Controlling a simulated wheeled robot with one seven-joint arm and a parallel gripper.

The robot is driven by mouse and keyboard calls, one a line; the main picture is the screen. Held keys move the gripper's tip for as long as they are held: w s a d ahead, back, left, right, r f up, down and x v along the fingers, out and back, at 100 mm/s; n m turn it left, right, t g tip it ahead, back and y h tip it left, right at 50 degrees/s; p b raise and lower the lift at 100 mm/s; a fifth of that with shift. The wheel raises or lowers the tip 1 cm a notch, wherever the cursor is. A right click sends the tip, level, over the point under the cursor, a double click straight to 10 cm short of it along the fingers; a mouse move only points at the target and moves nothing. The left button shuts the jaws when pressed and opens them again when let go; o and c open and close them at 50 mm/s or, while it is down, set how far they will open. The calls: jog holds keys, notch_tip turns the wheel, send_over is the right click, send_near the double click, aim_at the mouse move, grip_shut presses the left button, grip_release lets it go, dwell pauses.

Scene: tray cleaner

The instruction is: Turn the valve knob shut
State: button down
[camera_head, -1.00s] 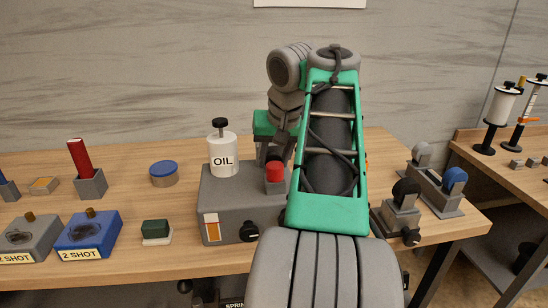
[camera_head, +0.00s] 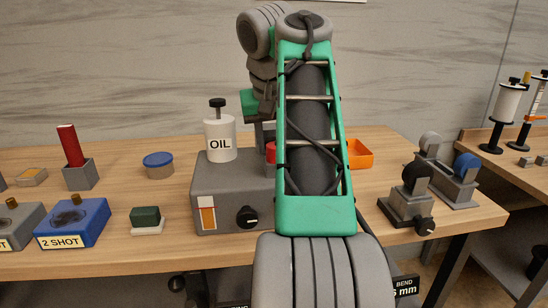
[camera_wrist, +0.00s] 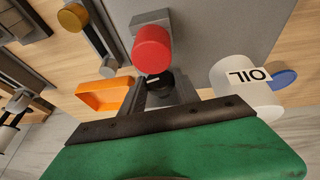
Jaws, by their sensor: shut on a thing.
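The grey box (camera_head: 222,215) with the white OIL bottle (camera_head: 220,143) stands mid-table. A black dial (camera_head: 247,217) with a white mark sits on its front, uncovered. In the wrist view, my gripper (camera_wrist: 160,92) is shut on a black knob (camera_wrist: 156,80) with a white mark, directly behind a red cylinder (camera_wrist: 152,49). The fingers hide much of this black knob, so its exact angle is unclear. In the head view my green arm hides the gripper's tips and most of the red cylinder (camera_head: 271,152). The OIL bottle also shows in the wrist view (camera_wrist: 240,85), beside the gripper.
An orange tray (camera_head: 360,155) lies behind my arm. Right of it are grey fixtures with a black knob (camera_head: 416,172) and a blue knob (camera_head: 466,166). On the left are a blue 2 SHOT block (camera_head: 72,225), a green pad (camera_head: 146,217) and a blue-lidded tin (camera_head: 158,165).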

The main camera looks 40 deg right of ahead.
jog(key=f+b, duration=0.1)
jog(key=b, duration=0.2)
jog(key=shift+w+f+h, duration=0.1)
jog(key=shift+w+h, duration=0.05)
jog(key=shift+h, duration=0.25)
jog(key=shift+a+r+g+h+b, duration=0.1)
jog(key=shift+r+g+h+b, duration=0.25)
jog(key=shift+b, duration=0.3)
jog(key=shift+a+r+n+g+h+p, duration=0.1)
jog(key=shift+r+n+g+h+p, duration=0.2)
jog(key=shift+g+h+p, duration=0.25)
jog(key=shift+p, duration=0.5)
jog(key=shift+f+h, duration=0.1)
jog(key=shift+h, duration=0.3)
jog(key=c, duration=0.9)
grip_release()
jog(key=shift+f, duration=0.15)
